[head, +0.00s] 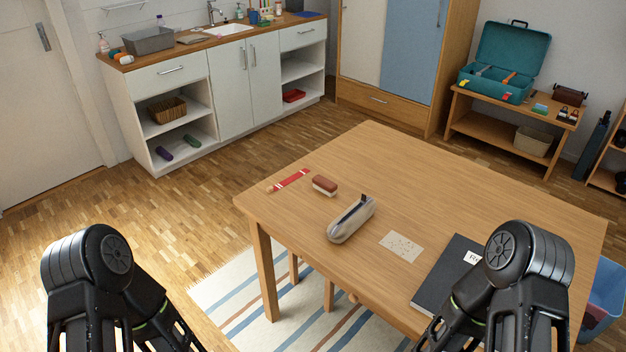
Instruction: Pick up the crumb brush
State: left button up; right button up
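The crumb brush (324,185) appears to be the small reddish-brown block with a pale underside. It lies on the wooden table (468,190), near the table's left corner. A red strip with a wooden-coloured end (289,181) lies to its left, apart from it. A grey pencil case (351,219) lies in front of it and to the right, also apart. Only black arm links of mine show at the lower left and lower right. Both my grippers are out of view. Nothing covers the brush.
A pale speckled card (402,247) and a black book (446,277) lie on the table towards the front right. The table's far and right parts are clear. A striped rug (222,297) is under the table, and a blue bin (606,290) stands at the right.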

aim_at(327, 186)
jog(key=i+j, duration=0.15)
jog(key=j, duration=0.2)
jog(key=i+j, duration=0.15)
jog(key=j, duration=0.25)
jog(key=i+j+z, duration=0.1)
jog(key=j, duration=0.25)
jog(key=i+j, duration=0.4)
jog(key=j, duration=0.35)
jog(key=i+j+z, duration=0.1)
jog(key=j, duration=0.25)
jog(key=i+j, duration=0.15)
jog(key=j, duration=0.25)
